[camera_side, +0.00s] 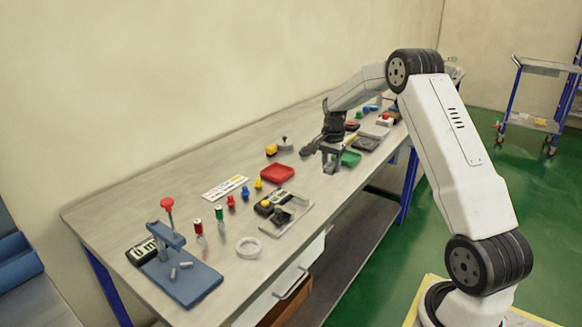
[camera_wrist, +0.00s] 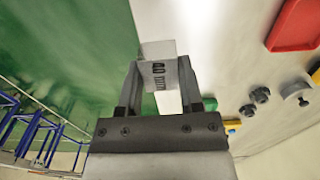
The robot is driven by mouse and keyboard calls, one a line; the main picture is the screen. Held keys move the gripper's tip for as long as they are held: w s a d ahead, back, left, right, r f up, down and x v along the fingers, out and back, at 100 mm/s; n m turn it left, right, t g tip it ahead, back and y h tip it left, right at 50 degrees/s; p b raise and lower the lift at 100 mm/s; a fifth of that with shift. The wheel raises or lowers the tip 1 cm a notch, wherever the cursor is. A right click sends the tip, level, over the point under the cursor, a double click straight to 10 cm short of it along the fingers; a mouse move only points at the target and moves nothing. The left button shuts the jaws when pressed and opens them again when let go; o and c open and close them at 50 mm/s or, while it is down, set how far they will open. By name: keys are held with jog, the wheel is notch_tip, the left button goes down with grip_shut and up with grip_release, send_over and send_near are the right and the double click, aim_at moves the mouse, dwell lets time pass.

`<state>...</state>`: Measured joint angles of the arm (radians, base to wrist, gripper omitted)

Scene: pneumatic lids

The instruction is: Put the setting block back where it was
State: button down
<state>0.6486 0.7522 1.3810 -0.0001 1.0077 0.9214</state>
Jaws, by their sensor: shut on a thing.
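The setting block (camera_wrist: 158,72) is a small light grey block with dark markings on its face. It sits between the two fingers of my gripper (camera_wrist: 160,84), which are shut on it, in the wrist view. The block is too small to make out clearly there. I cannot tell from the side view how far it is above the bench.
A red tray (camera_side: 277,173) lies left of my gripper. A grey fixture plate (camera_side: 292,219), a white ring (camera_side: 249,247) and a blue-based stand (camera_side: 190,284) are farther left. Several small parts and trays crowd the bench (camera_side: 120,211) on the right, under my arm.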

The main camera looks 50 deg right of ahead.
send_over(317, 189)
notch_tip(317, 189, down, 7)
jog(key=shift+s+r, duration=0.1)
jog(key=shift+r, duration=0.05)
dwell(0.3)
jog(key=shift+d+f, duration=0.1)
jog(key=shift+f, duration=0.1)
jog(key=shift+w+f, duration=0.15)
jog(key=shift+w, duration=0.05)
jog(key=shift+f, duration=1.45)
jog(key=shift+f, duration=0.15)
jog(key=shift+c, duration=1.2)
grip_release()
